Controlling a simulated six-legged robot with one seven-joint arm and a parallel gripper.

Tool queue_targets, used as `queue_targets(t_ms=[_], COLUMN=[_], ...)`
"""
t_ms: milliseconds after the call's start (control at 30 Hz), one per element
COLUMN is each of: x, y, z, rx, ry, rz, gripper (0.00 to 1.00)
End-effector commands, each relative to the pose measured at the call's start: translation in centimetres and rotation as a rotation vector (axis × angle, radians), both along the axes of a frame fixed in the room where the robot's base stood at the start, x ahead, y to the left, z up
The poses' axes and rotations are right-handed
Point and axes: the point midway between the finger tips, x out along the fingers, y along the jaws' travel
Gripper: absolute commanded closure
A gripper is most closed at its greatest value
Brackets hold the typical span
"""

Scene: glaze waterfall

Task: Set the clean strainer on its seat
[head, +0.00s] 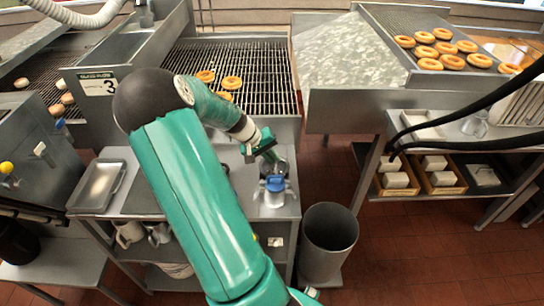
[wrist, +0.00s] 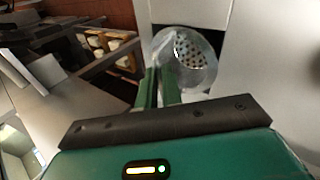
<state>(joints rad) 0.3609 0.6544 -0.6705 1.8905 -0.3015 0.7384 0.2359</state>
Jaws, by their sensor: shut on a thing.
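My gripper (head: 266,150) is over the right end of the metal worktop in the head view. In the wrist view its green fingers (wrist: 160,84) are shut on the strainer (wrist: 196,54), a round metal cup with a perforated bottom. The strainer is held at its near left edge and looks clean and empty. In the head view, a blue and whitish cylindrical part (head: 275,188) stands on the worktop just below my gripper. I cannot tell whether the strainer touches it. The seat itself cannot be clearly made out.
A metal tray (head: 103,187) lies at the worktop's left end. A grey bin (head: 329,240) stands on the floor to the right. Behind are a wire rack (head: 265,75) with doughnuts and the glaze waterfall (head: 345,50). Black hoses cross the right side; the floor there is mostly clear.

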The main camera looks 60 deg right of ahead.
Motion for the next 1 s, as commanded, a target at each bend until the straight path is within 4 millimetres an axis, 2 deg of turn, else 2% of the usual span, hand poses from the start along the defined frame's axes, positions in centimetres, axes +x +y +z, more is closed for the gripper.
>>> queue_targets(t_ms=[633,700,767,1000], x=[0.00,0.01,0.01,-0.01], y=[-0.02,-0.02,-0.01,0.01], z=[-0.88,-0.87,-0.87,-0.89], rx=[-0.001,-0.001,-0.001,0.000], ry=[0.000,0.000,0.000,0.000], rz=[0.001,0.001,0.001,0.000], gripper=[1.00,0.81,0.69,0.67])
